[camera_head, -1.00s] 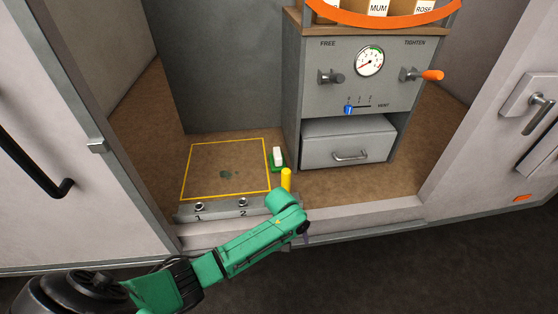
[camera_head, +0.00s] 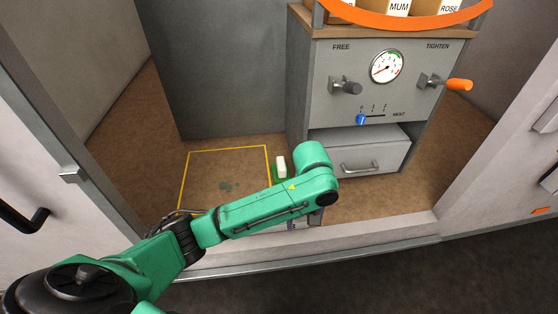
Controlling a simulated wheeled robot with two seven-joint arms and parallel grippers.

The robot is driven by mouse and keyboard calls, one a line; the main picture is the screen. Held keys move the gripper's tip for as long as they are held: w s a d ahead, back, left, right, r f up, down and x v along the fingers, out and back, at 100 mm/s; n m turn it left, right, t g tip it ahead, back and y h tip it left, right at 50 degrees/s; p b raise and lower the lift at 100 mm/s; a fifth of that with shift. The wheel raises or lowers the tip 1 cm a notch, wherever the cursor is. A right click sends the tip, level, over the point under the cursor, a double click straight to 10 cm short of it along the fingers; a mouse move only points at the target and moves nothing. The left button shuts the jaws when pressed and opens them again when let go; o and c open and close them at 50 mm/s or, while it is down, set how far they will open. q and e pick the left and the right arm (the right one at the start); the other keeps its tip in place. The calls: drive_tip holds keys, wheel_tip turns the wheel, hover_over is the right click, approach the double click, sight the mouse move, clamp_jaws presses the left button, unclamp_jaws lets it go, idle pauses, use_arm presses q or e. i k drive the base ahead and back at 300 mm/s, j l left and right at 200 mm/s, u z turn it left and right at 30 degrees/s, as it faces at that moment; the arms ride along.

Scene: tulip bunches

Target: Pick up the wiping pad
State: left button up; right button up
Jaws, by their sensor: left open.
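The wiping pad (camera_head: 282,166), a small white block on a green base, sits on the brown floor of the recess, just right of the yellow-outlined square. My green left arm crosses in front of the pad's lower part. My left gripper (camera_head: 291,224) is open, below the arm's forward end and nearer the camera than the pad. Most of it is hidden by the arm. It is apart from the pad in the picture. My right gripper is out of view.
The yellow-outlined square (camera_head: 182,180) holds dark spots (camera_head: 229,187). A grey cabinet (camera_head: 325,85) with a gauge, knobs and a partly open drawer (camera_head: 360,155) stands right of the pad. A raised sill (camera_head: 390,231) runs along the front. Floor right of the drawer is free.

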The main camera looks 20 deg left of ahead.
sight(280, 170)
drive_tip(key=i+j, duration=0.95)
